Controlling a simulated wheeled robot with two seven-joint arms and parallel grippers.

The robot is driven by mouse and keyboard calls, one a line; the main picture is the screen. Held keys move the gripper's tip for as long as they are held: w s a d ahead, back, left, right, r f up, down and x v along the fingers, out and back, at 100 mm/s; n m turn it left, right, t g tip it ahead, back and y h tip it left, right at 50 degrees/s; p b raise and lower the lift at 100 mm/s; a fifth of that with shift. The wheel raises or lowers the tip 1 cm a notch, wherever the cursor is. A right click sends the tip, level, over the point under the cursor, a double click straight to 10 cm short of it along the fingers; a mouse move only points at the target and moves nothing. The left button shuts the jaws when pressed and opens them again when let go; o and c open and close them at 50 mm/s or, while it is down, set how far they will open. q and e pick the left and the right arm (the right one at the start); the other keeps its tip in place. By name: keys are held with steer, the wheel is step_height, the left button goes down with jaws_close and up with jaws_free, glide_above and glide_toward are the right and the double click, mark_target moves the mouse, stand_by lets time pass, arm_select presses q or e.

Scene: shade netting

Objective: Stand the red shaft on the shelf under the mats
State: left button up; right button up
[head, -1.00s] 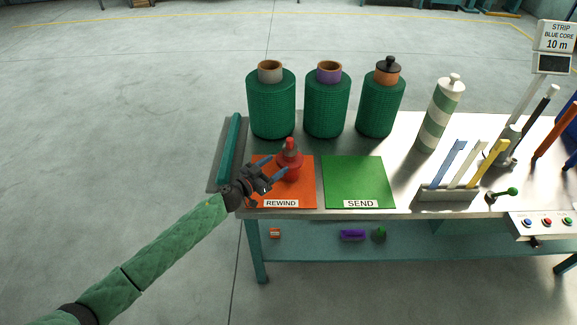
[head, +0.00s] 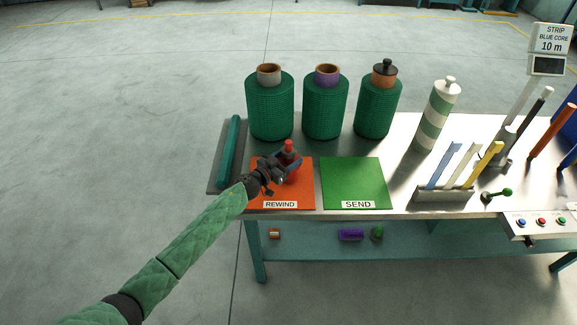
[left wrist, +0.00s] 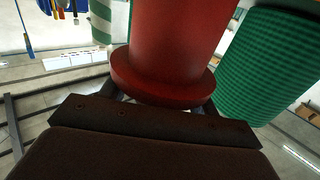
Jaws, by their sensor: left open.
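The red shaft (head: 288,145) stands upright on the orange REWIND mat (head: 256,191), near its upper right part. My left gripper (head: 287,164) is open, with its fingers at the shaft's sides, partly hiding it. In the left wrist view the red shaft (left wrist: 178,45) is large and close, with a wide flange just beyond the gripper body; finger contact cannot be made out. The green SEND mat (head: 353,178) lies to the right and is empty. The lower shelf (head: 310,253) runs under the tabletop below the mats. My right gripper is not in view.
On the shelf sit a small orange item (head: 274,233), a purple one (head: 350,234) and a green one (head: 377,232), with bare room between orange and purple. Three green netting rolls (head: 270,108) stand behind the mats. A strip rack (head: 444,195) stands at right.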

arm_select(q)
steer(key=shift+c, duration=0.4)
jaws_close()
steer(key=shift+w+r, duration=0.1)
